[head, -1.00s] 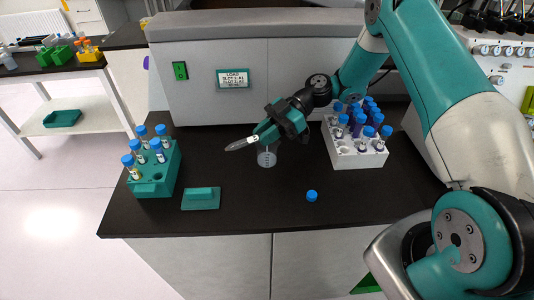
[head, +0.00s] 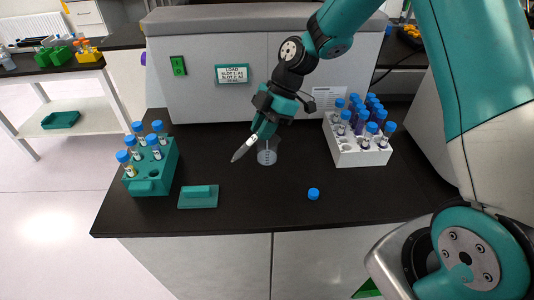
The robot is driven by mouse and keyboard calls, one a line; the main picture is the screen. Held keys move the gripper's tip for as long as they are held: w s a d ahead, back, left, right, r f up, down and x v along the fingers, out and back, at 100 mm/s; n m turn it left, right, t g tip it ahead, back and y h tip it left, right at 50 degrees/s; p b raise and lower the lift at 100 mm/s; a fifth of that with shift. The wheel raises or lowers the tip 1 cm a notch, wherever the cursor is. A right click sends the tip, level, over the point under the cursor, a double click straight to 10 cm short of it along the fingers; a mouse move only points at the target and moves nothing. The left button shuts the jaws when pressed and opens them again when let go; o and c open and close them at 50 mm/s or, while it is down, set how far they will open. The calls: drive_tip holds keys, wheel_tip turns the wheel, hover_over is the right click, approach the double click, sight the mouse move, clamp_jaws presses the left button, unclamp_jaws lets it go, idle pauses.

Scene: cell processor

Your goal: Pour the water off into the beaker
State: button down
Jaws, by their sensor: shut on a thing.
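My gripper (head: 262,126) is shut on an uncapped tube (head: 244,149) with a pointed, clear lower end and a white label. The tube is tilted, its pointed end down to the left and its upper end hidden between the fingers. The beaker (head: 267,157) is small and clear with graduation marks, and stands upright on the black bench just right of the tube's lower part. I cannot tell whether the tube touches it or how much liquid either holds. A loose blue cap (head: 313,194) lies on the bench to the right.
A green rack (head: 165,180) with several blue-capped tubes stands on the left. A white rack (head: 345,158) with several capped tubes stands on the right. A green block with a raised bar (head: 198,203) lies in front. A grey machine with a LOAD label (head: 232,74) stands behind.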

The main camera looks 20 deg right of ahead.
drive_tip(key=r+h+p, duration=0.1)
drive_tip(key=r, duration=0.1)
drive_tip(key=r+h+p, duration=0.1)
drive_tip(key=r+h, duration=0.1)
drive_tip(key=r+h+p, duration=0.1)
drive_tip(key=r, duration=0.1)
drive_tip(key=shift+a+r+t, duration=0.25)
drive_tip(key=shift+r+t, duration=0.05)
drive_tip(key=shift+t, duration=0.1)
drive_tip(key=shift+r+h+p, duration=0.3)
drive_tip(key=shift+h, duration=0.3)
drive_tip(key=shift+d, duration=0.2)
drive_tip(key=shift+a+r+t+h+p, duration=0.2)
drive_tip(key=shift+t+h+p, duration=0.1)
drive_tip(key=shift+h, duration=0.5)
drive_tip(key=h+p, duration=0.2)
drive_tip(key=shift+r+p, duration=0.4)
drive_tip(key=shift+d+t+h+p, duration=0.15)
drive_tip(key=shift+t+h+p, duration=0.25)
drive_tip(key=shift+h+p, duration=0.55)
drive_tip(key=shift+d+f, duration=0.1)
drive_tip(key=shift+f, duration=0.1)
